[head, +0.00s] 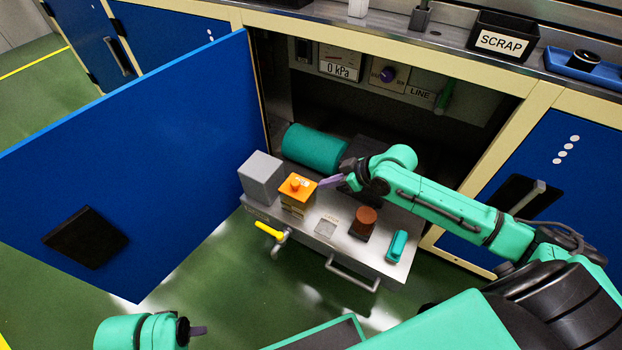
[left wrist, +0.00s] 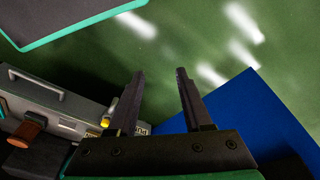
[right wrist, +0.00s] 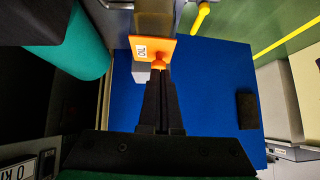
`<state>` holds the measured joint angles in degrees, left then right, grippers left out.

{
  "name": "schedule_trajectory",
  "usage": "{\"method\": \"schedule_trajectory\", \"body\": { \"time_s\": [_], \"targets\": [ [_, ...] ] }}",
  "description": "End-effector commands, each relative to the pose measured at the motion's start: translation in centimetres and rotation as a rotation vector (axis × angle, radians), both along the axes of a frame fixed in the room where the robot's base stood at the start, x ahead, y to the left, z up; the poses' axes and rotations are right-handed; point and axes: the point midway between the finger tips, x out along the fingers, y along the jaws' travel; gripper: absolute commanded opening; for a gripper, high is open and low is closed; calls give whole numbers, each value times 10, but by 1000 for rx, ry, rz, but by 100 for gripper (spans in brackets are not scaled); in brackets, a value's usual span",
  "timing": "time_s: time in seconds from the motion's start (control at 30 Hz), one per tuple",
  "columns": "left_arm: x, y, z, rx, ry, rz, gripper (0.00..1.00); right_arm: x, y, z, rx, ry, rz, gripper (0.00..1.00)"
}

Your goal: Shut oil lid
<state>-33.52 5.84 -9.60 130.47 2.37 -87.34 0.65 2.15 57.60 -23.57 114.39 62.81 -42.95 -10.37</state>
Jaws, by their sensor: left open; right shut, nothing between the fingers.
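The orange lid (head: 300,182) with a small round knob lies over a boxy orange-brown body (head: 292,208) on the pulled-out metal drawer unit. In the right wrist view the lid (right wrist: 145,45) shows a white label and its orange knob (right wrist: 158,64). I cannot tell whether the lid is fully seated. My right gripper (head: 326,182) is shut and empty, just to the right of the lid. In its wrist view the closed fingertips (right wrist: 157,76) are close to the knob; contact is unclear. My left gripper (head: 198,331) is low at the front, open and empty (left wrist: 160,72), over the floor.
A grey box (head: 261,176), a brown cap (head: 363,222), a teal block (head: 397,246) and a yellow-handled valve (head: 269,231) are on the drawer unit. A teal cylinder (head: 312,147) lies behind. The open blue door (head: 130,160) stands left; the cabinet frame is right.

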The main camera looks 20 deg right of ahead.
Motion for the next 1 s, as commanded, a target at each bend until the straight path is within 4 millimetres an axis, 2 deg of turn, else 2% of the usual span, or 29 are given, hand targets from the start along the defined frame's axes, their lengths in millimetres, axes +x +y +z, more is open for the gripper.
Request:
{"method": "schedule_trajectory", "body": {
  "time_s": [0.2,0.47,0.67,1.0],
  "targets": [
    [-1,-10,18,-36,-57,-25,50,23,23,-35,6,-3,-2,0],
    [26,-44,-12,-134,-226,-59,50,42,38,-59,4,-3,-4,0],
    [35,-56,-18,-171,-290,-66,50,48,44,-65,3,-2,-4,0],
    [33,-53,-13,-163,-277,-64,50,47,45,-66,4,0,-4,0]
  ]
}}
